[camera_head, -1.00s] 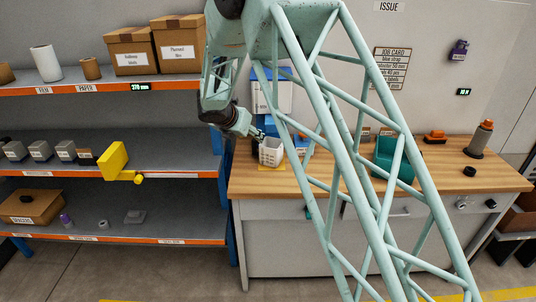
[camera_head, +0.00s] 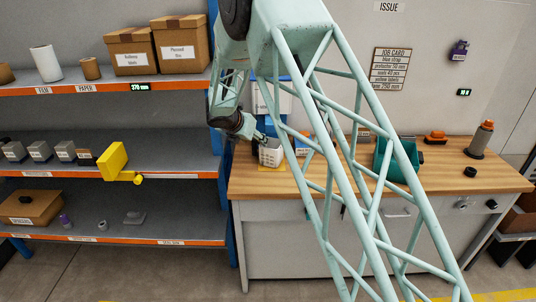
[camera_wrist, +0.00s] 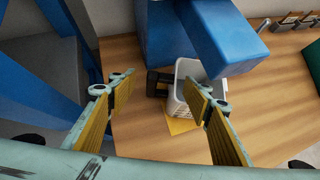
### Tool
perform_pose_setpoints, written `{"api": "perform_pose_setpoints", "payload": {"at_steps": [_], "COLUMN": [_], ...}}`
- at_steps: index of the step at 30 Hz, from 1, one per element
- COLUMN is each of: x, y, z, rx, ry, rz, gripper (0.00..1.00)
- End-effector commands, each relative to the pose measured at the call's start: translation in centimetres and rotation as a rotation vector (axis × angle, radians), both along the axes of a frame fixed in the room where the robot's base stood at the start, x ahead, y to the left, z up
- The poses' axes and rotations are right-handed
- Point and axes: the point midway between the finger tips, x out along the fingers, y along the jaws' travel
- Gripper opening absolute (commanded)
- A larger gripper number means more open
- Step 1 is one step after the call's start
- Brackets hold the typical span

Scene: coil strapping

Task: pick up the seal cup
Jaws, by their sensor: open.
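The seal cup (camera_head: 270,154) looks like a small white slotted basket. It stands upright at the left end of the wooden bench, on a yellow patch (camera_head: 271,167). In the wrist view the cup (camera_wrist: 184,72) sits right of centre, partly hidden behind my right finger. My gripper (camera_wrist: 162,88) is open and empty, its yellow-padded fingers apart. The left finger is well clear of the cup; the right finger overlaps it in the picture, and I cannot tell whether they touch. In the head view my gripper (camera_head: 262,138) is just above and left of the cup.
A blue dispenser (camera_wrist: 220,35) overhangs close behind the cup. A small dark block (camera_wrist: 157,82) is left of the cup. A green bin (camera_head: 398,165) stands farther right on the bench (camera_head: 335,182). A shelf rack (camera_head: 180,160) is at left.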

Motion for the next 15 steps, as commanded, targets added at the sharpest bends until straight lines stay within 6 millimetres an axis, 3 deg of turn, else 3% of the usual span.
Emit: {"api": "perform_pose_setpoints", "payload": {"at_steps": [15], "x": [3.0], "y": [-1.3], "z": [-3.2], "rx": [-0.001], "ry": [0.000], "rz": [-0.001], "gripper": [0.45]}}
